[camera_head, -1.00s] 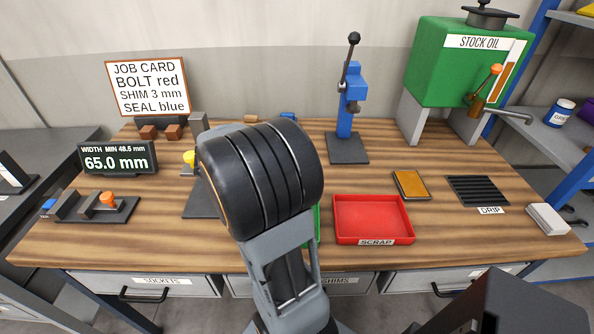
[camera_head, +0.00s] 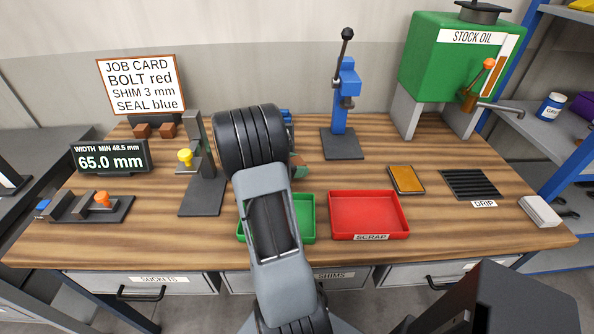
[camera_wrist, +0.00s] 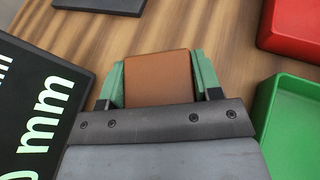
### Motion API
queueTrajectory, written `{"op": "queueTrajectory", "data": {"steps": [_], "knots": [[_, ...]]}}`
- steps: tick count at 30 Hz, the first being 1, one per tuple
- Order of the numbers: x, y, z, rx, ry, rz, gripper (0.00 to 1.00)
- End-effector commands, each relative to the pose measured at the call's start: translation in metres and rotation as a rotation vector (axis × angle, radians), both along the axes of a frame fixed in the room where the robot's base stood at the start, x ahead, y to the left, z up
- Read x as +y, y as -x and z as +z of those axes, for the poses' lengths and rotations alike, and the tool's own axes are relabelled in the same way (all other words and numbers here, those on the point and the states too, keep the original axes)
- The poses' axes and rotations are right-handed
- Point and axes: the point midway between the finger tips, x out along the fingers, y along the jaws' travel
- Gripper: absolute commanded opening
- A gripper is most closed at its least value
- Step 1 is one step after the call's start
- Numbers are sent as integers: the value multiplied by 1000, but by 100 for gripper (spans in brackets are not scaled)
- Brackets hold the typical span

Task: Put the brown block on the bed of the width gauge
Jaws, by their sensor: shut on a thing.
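My gripper (camera_wrist: 160,82) is shut on a brown block (camera_wrist: 157,78), which sits between its two green fingers in the wrist view. In the head view my arm hides most of the gripper; a green finger (camera_head: 299,170) shows just right of the arm, above the green tray. The width gauge (camera_head: 92,207) stands at the front left of the bench, with a grey jaw, an orange knob (camera_head: 102,198) and a dark base. Its display (camera_head: 110,157) reads 65.0 mm and stands behind it. The block is well to the right of the gauge.
A stand with a yellow knob (camera_head: 203,195) is between the gauge and my arm. A green tray (camera_head: 308,230) and red scrap tray (camera_head: 368,237) lie at the front. A blue press (camera_head: 343,145) stands behind. Two brown blocks (camera_head: 153,131) sit at the back left.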

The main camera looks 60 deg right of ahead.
Motion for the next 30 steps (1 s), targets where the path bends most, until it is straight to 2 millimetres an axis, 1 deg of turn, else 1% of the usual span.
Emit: {"op": "queueTrajectory", "data": {"steps": [3,5,13,17,18,25,26,30], "knots": [[0,0,-16,5,-2,1,31],[0,0,-20,2,-1,0,31],[0,0,-22,1,1,0,31],[0,0,-26,1,1,0,31],[0,0,-26,1,0,0,60],[1,0,-25,1,0,0,82],[1,0,-25,1,0,0,84],[1,0,-25,1,0,0,84]]}}
